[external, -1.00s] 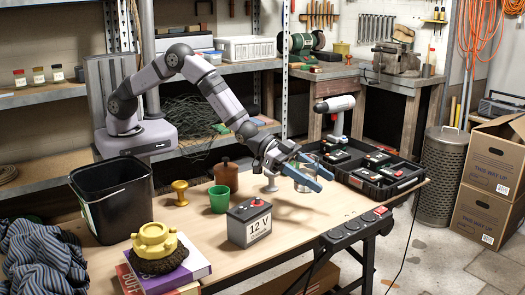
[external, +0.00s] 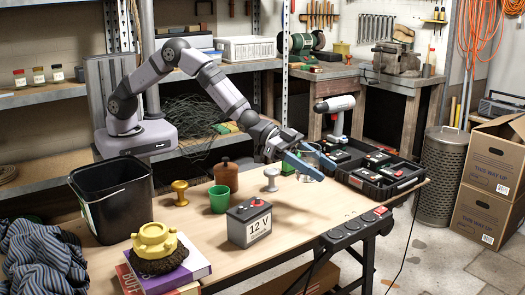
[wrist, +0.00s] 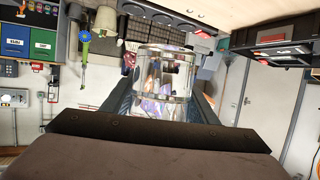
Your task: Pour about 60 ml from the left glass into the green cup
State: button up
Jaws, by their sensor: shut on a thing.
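My gripper (external: 322,172) is shut on a clear glass, held over the right part of the bench near the black organizer tray. In the wrist view the glass (wrist: 165,85) sits between the two dark blue fingers; the level of any liquid in it is hard to tell. In the external view the glass is hardly distinguishable between the fingers. The green cup (external: 219,200) stands upright on the bench, to the left of my gripper and apart from it. I cannot make out its inside.
A brown jar (external: 225,174) stands behind the green cup, and a silver goblet-shaped piece (external: 271,179) is to its right. A 12 V battery (external: 249,224) stands in front. A yellow knob-like piece (external: 180,193) and a black bin (external: 112,200) are left. The organizer tray (external: 350,181) is right.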

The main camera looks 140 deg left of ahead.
jog(key=w+d+r+m+h+p, duration=0.2)
jog(key=w+d+r+m+h, duration=0.6)
jog(key=d, duration=0.3)
jog(key=s+d+f+m+g+h, duration=0.2)
jog(key=s+d+m+h, duration=0.1)
jog(key=s, duration=0.1)
jog(key=s+d+f+m+g+h+p, duration=0.1)
jog(key=s+d+f+m+g+h, duration=0.1)
jog(key=s+d+m+g+h, duration=0.1)
jog(key=s+d+f+m+g+h, duration=0.2)
jog(key=s+d+m+h, duration=0.1)
jog(key=s+d, duration=0.1)
jog(key=shift+s+d+h, duration=0.3)
jog(key=shift+s+h, duration=0.1)
jog(key=shift+s, duration=0.1)
jog(key=shift+s+f+m+g, duration=0.3)
jog(key=shift+s+m+g, duration=0.1)
jog(key=shift+s, duration=0.05)
jog(key=shift+r+p, duration=0.1)
jog(key=shift+p, duration=0.25)
jog(key=s+f+m+t+b, duration=0.1)
jog(key=m+b, duration=0.1)
jog(key=s+f+m+t+b, duration=0.1)
jog(key=s+m, duration=0.1)
jog(key=s+d+f+m+t+b, duration=0.1)
jog(key=f+m+t+b, duration=0.1)
jog(key=shift+s+h+b, duration=0.15)
jog(key=shift+h+b, duration=0.2)
jog(key=shift+h, duration=0.05)
